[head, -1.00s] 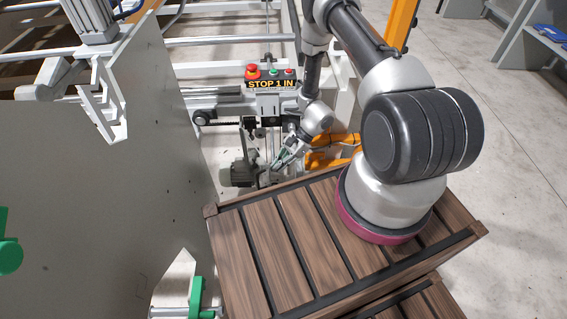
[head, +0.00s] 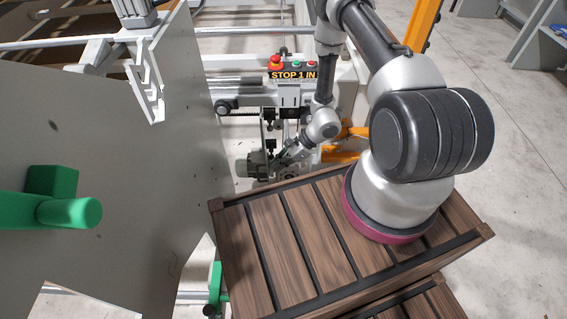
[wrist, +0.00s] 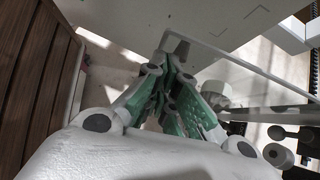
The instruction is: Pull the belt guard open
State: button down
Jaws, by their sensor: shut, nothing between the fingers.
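My gripper (head: 283,159) is low behind the slatted wooden crate, beside a grey motor-like housing (head: 257,165) under the machine's rail. In the wrist view my gripper (wrist: 172,75) is shut and empty, its green-padded fingers drawn together. A pale plate with a rounded edge (wrist: 235,62) lies just beyond the fingertips. It may be the belt guard, but I cannot tell for sure. I cannot tell whether the fingers touch it. A dark toothed belt (wrist: 314,72) shows at the right edge of the wrist view.
The wooden crate (head: 290,235) stands in front. A control box (head: 293,72) reading "STOP 1 IN" with a red button sits above the rail. A large grey panel (head: 110,190) fills the left, near a green handle (head: 70,212).

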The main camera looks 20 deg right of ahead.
aim_at(262, 165)
jog(key=w+a, duration=0.1)
jog(key=a, duration=0.5)
jog(key=shift+w+a, duration=0.15)
jog(key=shift+a, duration=0.25)
jog(key=shift+d, duration=0.1)
